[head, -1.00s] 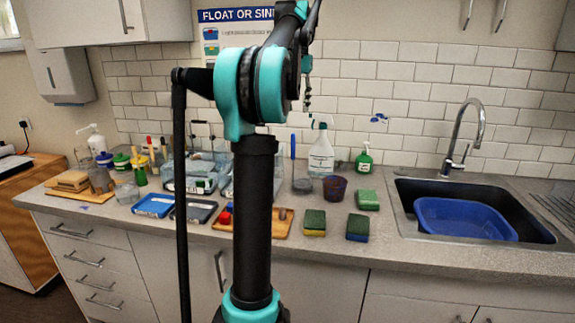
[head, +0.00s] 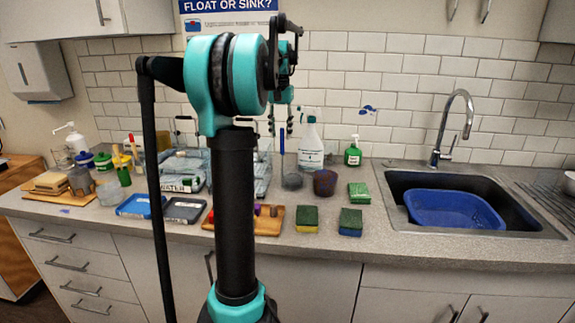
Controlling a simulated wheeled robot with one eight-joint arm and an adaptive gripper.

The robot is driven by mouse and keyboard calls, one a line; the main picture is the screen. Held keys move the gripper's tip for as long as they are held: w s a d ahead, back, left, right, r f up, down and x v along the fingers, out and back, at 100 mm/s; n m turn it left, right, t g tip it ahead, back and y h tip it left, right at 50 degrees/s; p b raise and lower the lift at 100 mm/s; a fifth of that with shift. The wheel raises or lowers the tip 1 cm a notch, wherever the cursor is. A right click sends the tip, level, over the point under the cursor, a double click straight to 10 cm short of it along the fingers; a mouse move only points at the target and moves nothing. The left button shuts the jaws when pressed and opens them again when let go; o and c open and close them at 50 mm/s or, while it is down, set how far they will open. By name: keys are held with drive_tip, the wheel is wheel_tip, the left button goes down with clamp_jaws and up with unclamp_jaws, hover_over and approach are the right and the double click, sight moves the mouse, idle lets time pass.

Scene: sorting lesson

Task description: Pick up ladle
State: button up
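No ladle can be made out for certain. A thin upright blue handle (head: 282,141) stands near the back wall, just above a small grey cup (head: 292,181); it may be the ladle's handle, and I cannot tell whether the two are joined. My gripper (head: 280,122) hangs from the end of my raised arm, with its two dark fingers apart and nothing seen between them. In the picture the fingers are on either side of the handle's top; the depth between them is unclear. My arm hides part of the counter.
A spray bottle (head: 311,145), a dark purple cup (head: 325,183) and a green soap bottle (head: 353,152) stand right of the handle. Several sponges lie in front. A sink with a blue basin (head: 452,212) is at right. Blue (head: 140,207) and dark (head: 185,211) trays lie left.

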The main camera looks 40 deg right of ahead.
sight(282, 154)
drive_tip(key=shift+s+d+f, duration=0.1)
drive_tip(key=shift+s+f, duration=0.05)
drive_tip(key=shift+f, duration=1.2)
drive_tip(key=shift+s+f, duration=0.1)
drive_tip(key=shift+f, duration=1.25)
drive_tip(key=shift+c, duration=0.4)
clamp_jaws()
